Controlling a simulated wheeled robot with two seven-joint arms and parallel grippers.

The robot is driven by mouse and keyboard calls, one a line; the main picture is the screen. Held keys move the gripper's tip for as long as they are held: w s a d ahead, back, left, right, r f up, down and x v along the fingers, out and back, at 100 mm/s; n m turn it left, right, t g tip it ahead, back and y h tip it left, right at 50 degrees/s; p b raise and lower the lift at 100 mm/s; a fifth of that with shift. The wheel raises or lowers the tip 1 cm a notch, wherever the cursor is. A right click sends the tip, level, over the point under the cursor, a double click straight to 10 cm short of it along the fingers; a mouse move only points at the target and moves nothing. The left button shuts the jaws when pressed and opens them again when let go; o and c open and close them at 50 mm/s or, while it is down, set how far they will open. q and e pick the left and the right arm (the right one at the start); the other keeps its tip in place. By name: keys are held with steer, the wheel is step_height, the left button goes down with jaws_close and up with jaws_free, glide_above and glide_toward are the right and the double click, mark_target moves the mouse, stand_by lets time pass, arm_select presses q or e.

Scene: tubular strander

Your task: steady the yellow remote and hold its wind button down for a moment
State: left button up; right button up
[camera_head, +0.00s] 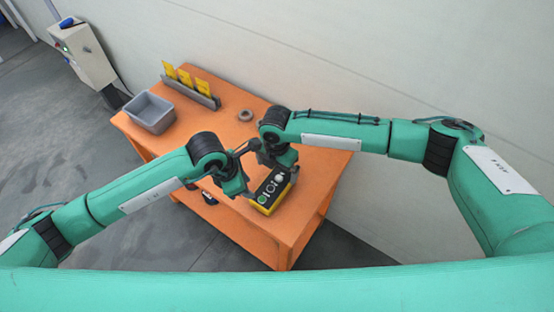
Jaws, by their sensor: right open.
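The yellow remote (270,191) lies on the orange table (312,195) near its front right part. Its dark top face carries a green button and pale round buttons; which one is the wind button I cannot tell. My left gripper (243,194) is at the remote's left side, close to or touching it; its fingertips are too small and hidden to read. My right gripper (285,170) is over the remote's far right end and hides part of it. It is open; whether it touches the remote I cannot tell.
A grey bin (151,112) stands at the table's left corner. A rack with yellow cards (187,82) is at the back, and a brown ring (245,115) lies to its right. A grey control box (82,52) is beyond the table. A wall runs behind.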

mark_target(277, 181)
step_height(277, 181, down, 10)
steer(key=shift+r, duration=0.25)
steer(key=c, duration=1)
arm_select(q)
steer(key=shift+c, duration=0.7)
arm_select(e)
steer(key=shift+c, duration=1.4)
arm_select(q)
jaws_close()
